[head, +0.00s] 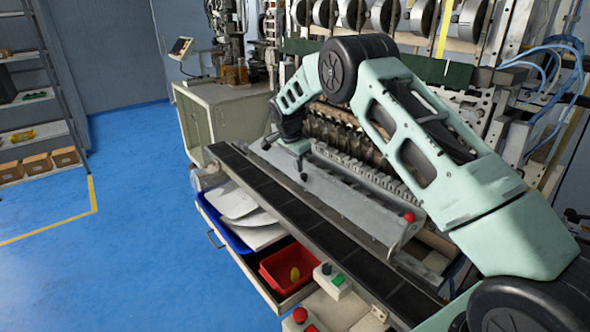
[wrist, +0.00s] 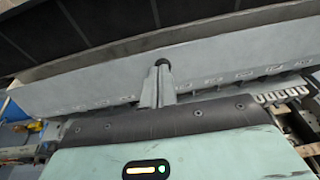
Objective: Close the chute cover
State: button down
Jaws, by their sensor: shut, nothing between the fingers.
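A long grey sloping panel, which looks like the chute cover (head: 350,204), runs along the front of the winding machine in the head view. A red knob (head: 409,217) is at its right end. My gripper (head: 303,175) points down over the panel's left part. In the wrist view, the shut fingers (wrist: 160,68) are empty and overlap the grey panel (wrist: 80,88) near its middle. A dark round tip shows at their end. I cannot tell whether they touch the panel. My arm hides part of the machine behind.
A black slatted rail (head: 290,210) runs along the front. Below it, an open drawer holds a blue tray (head: 222,230) and a red bin (head: 270,278). A button box (head: 333,281) stands nearby. The blue floor at left is clear up to a shelf (head: 38,105).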

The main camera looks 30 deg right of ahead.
jog(key=a+b+v, duration=0.1)
jog(key=b+v, duration=0.3)
jog(key=v, duration=0.7)
jog(key=s+a+n+y+b, duration=0.25)
jog(key=s+a+n, duration=0.95)
jog(key=s+a, duration=0.9)
jog(key=s+f+n, duration=0.2)
jog(key=s+n, duration=0.3)
jog(key=s, duration=0.8)
jog(key=s+a+f+n+b, duration=0.1)
jog(key=s+f+n, duration=0.2)
jog(key=s, duration=1.1)
jog(key=n, duration=0.3)
jog(key=shift+s+n+g+y, duration=0.25)
jog(key=shift+n+g+y, duration=0.05)
jog(key=shift+g+y, duration=0.1)
